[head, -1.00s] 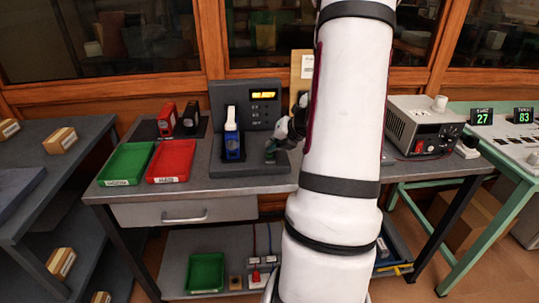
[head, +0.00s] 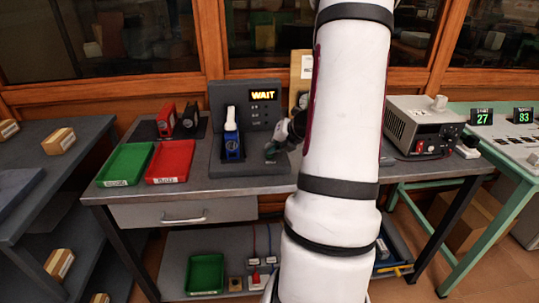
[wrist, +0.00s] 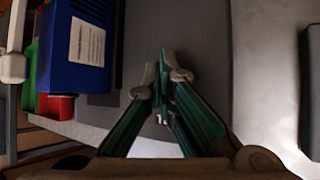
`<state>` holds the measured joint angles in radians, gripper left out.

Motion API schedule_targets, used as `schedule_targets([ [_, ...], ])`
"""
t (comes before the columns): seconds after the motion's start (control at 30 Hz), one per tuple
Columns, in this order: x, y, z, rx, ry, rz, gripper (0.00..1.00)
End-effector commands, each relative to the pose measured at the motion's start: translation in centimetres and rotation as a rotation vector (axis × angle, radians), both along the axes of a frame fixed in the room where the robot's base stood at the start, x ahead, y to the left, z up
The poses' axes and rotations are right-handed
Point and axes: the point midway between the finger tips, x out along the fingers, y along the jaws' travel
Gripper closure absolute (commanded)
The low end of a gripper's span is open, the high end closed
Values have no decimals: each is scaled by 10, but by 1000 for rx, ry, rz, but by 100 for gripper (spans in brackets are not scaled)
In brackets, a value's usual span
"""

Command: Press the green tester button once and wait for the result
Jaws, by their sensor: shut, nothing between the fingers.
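The grey tester (head: 222,100) stands at the back of the bench. Its display (head: 263,95) reads WAIT in yellow letters. A blue device with a white top (head: 232,148) stands upright on the tester's base; a blue body with a white label (wrist: 88,42) shows at upper left in the wrist view. My gripper (head: 270,152) is low over the right part of the tester base, to the right of the blue device. In the wrist view my gripper (wrist: 161,75) is shut and empty. I cannot make out the green button; my fingers may cover it.
A green tray (head: 126,165) and a red tray (head: 170,162) lie at the left of the bench. Red and black devices (head: 167,119) stand behind them. A grey power supply (head: 420,125) is on the right. The bench front (head: 215,188) is clear.

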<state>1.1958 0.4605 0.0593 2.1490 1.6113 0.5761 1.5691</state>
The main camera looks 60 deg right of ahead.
Motion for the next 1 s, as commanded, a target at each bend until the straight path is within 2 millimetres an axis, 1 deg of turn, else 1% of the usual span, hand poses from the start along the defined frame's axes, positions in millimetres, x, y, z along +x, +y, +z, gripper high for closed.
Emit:
schedule_targets([
  [0.3, -1, 0, 15, 0, 0, 0, 100],
  [0.63, 0, 0, 16, 0, 1, -1, 100],
  [0.77, 0, 0, 19, 0, 0, 0, 100],
  [1.0, -1, 0, 40, -1, 0, 1, 100],
])
